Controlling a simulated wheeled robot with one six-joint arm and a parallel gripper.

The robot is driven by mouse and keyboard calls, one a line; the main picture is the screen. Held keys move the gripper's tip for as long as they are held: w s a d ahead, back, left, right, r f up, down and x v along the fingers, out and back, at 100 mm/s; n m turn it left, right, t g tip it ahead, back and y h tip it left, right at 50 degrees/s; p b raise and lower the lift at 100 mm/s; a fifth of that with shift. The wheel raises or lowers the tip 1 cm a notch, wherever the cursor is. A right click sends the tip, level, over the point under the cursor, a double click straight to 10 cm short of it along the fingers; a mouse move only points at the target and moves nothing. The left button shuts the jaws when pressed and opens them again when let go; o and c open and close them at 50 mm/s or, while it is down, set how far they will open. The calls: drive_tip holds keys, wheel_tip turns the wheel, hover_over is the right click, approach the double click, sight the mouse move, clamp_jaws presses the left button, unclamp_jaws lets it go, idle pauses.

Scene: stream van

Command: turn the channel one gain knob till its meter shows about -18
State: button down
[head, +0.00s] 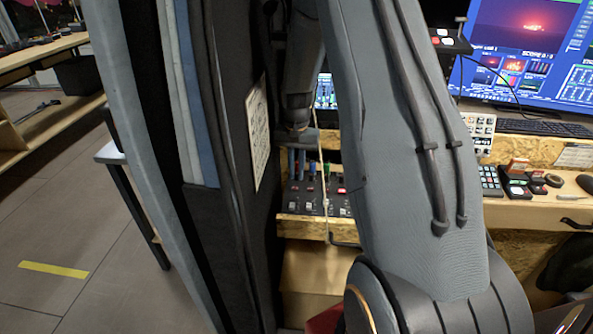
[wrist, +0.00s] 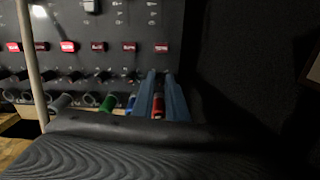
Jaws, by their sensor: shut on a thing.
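The dark mixer panel (head: 322,208) sits on a wooden shelf in the head view. It fills the upper left of the wrist view (wrist: 110,25), with red lit buttons and a row of small knobs. My gripper (head: 296,175) reaches down to the panel's left back part. In the wrist view its two blue fingers (wrist: 161,80) are close together at the right end of the knob row, shut on a small knob whose body they mostly hide. I cannot read a channel label. A small screen with green marks (head: 326,92) shows partly behind my arm; its reading is too small to tell.
Coloured plugs, including a green one (wrist: 107,103), stand left of the fingers. A dark padded wall (wrist: 245,65) rises close on the right. A desk with monitor (head: 530,45) and keyboard (head: 535,127) lies right.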

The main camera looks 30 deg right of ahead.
sight(296, 174)
drive_tip(key=shift+m, duration=0.6)
drive_tip(key=c, duration=1.7)
unclamp_jaws()
drive_tip(key=shift+c, duration=0.2)
drive_tip(key=shift+r+b, duration=0.8)
drive_tip(key=shift+r, duration=3.15)
drive_tip(key=shift+s+a, duration=0.1)
